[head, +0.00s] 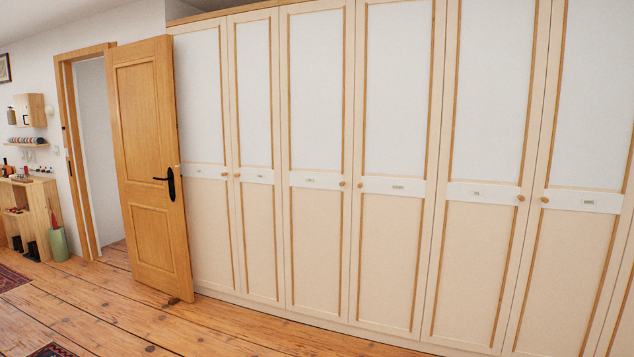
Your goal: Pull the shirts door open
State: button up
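A long wardrobe with several tall cream doors fills the middle and right of the head view. Each door has a white middle band with a small label, too small to read, so I cannot tell which one is the shirts door. Round wooden knobs show in pairs at neighbouring door edges, such as one knob (342,183) and another knob (521,198). The wardrobe doors, such as this door (393,250), all look shut. My gripper is not in view.
An open wooden room door (150,225) stands in front of the wardrobe's left end, beside a doorway. A small wooden shelf unit (42,205) and a green bin (58,243) stand at the far left. The plank floor (200,335) before the wardrobe looks clear.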

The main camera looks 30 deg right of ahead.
aim_at(317, 40)
jog(key=i+l+z, duration=0.45)
jog(key=i+l, duration=0.2)
jog(key=i+l+z, duration=0.45)
jog(key=i+l, duration=0.2)
jog(key=i, duration=0.15)
jog(key=i+u, duration=0.35)
jog(key=i+l+u, duration=0.15)
jog(key=i+u, duration=0.2)
jog(key=i, duration=0.15)
jog(key=i+u, duration=0.35)
jog(key=i, duration=0.55)
